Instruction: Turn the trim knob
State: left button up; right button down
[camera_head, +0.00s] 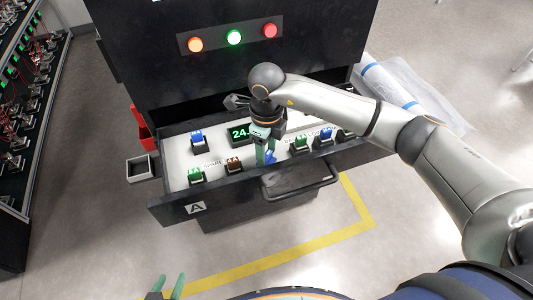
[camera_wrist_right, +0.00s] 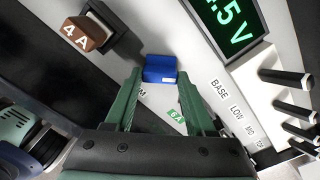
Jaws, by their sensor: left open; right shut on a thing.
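The blue trim knob (camera_head: 270,157) is on the white panel of the open drawer, just below the display (camera_head: 239,133). In the right wrist view the blue knob (camera_wrist_right: 160,69) sits between the green fingertips, with a partly hidden label ending in "M" below it. My right gripper (camera_head: 265,153) points down at the panel and is shut on this knob. The display reads "24." in the head view, with the rest hidden; the wrist view display (camera_wrist_right: 230,28) shows ".5 V". My left gripper (camera_head: 166,286) is at the bottom edge, open, away from the drawer.
Several coloured blocks stand on the panel, including a brown one (camera_head: 234,163) marked "4 A" in the wrist view. The drawer handle (camera_head: 300,182) juts forward.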

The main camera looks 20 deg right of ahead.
aim_at(267, 156)
jog(key=shift+n+b, duration=1.2)
jog(key=shift+n, duration=0.5)
jog(key=shift+c, duration=1.2)
grip_release()
notch_tip(267, 156, up, 13)
jog(key=shift+f+b, duration=0.2)
jog(key=shift+b, duration=0.15)
